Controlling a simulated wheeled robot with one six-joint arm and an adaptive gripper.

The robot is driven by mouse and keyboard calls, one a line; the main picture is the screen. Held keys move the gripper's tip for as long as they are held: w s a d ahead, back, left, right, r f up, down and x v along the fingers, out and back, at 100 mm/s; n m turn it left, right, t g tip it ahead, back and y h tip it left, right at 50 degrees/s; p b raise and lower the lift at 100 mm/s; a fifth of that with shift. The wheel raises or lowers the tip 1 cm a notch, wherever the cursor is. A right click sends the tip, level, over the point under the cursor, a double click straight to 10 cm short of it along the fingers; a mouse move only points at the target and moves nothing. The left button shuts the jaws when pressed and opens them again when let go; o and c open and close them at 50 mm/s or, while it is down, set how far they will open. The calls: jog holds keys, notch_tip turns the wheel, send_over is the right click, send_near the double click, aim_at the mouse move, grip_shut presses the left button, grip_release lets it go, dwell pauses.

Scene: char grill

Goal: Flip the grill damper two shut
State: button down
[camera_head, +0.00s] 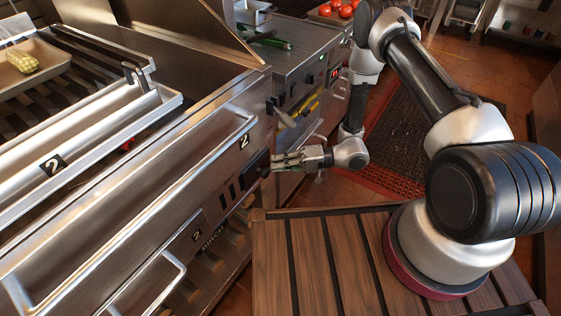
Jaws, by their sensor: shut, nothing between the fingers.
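The steel front of the grill (150,205) runs diagonally across the left side. Black plates marked "2" sit on its upper rail, by the long handle and lower on the front. Dark vertical slots (228,194), which look like the damper, lie below the handle's right end. A dark plate or lever (256,166) is at their right; its exact position is unclear. My gripper (274,161) is shut and empty, pointing left at this dark part. Its fingertips are at or very close to it; I cannot tell whether they touch.
A long bar handle (190,170) sticks out from the grill front, with a lower handle (150,285) beneath. Corn (22,60) lies in a tray on the grate. A counter (292,50) with knobs adjoins behind. A floor mat (400,150) lies right of my gripper.

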jog(key=s+a, duration=0.7)
jog(key=s, duration=0.2)
jog(key=w+d+r, duration=0.1)
jog(key=w+d, duration=0.1)
jog(key=d, duration=1)
jog(key=shift+w+d+r, duration=0.2)
jog(key=shift+d+r, duration=0.15)
